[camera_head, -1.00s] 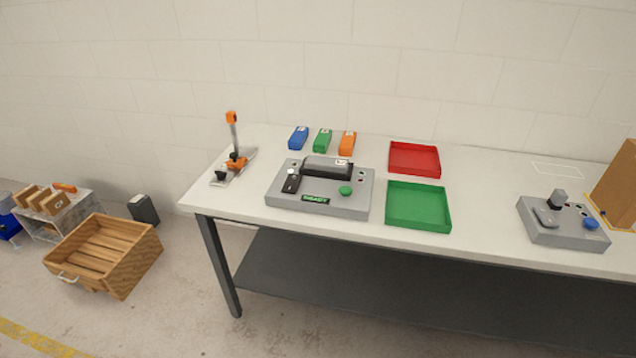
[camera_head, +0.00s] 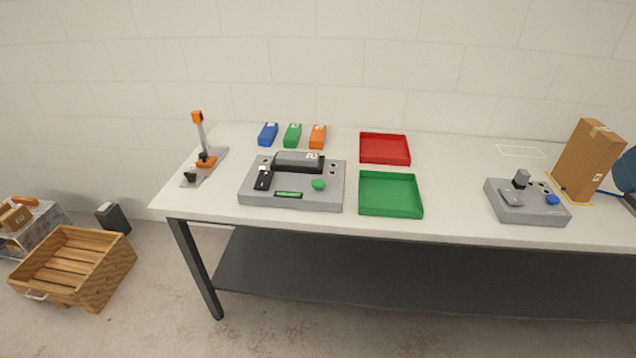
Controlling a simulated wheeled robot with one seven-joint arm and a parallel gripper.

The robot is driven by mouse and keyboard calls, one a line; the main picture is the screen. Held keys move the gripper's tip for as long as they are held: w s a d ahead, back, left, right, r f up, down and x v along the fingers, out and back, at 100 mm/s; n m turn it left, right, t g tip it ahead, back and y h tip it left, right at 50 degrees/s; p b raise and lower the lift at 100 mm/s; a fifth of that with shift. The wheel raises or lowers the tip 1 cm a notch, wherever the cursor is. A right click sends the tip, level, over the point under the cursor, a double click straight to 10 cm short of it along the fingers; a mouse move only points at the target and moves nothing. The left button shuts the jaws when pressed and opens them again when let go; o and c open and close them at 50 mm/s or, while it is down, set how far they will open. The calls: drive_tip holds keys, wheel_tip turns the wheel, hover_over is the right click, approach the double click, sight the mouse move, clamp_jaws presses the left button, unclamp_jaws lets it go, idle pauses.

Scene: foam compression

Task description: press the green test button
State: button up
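The green test button (camera_head: 318,184) is a round green knob on the front right of a grey test machine (camera_head: 330,200). The machine stands on the left part of the white table. Nothing touches the button. My gripper is not in view.
Blue (camera_head: 268,134), green (camera_head: 292,135) and orange (camera_head: 318,136) blocks lie behind the machine. A red tray (camera_head: 385,161) and a green tray (camera_head: 421,207) are to its right. An orange-handled clamp (camera_head: 202,150) stands left. A second grey device (camera_head: 527,212) and a cardboard box (camera_head: 589,160) are far right.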

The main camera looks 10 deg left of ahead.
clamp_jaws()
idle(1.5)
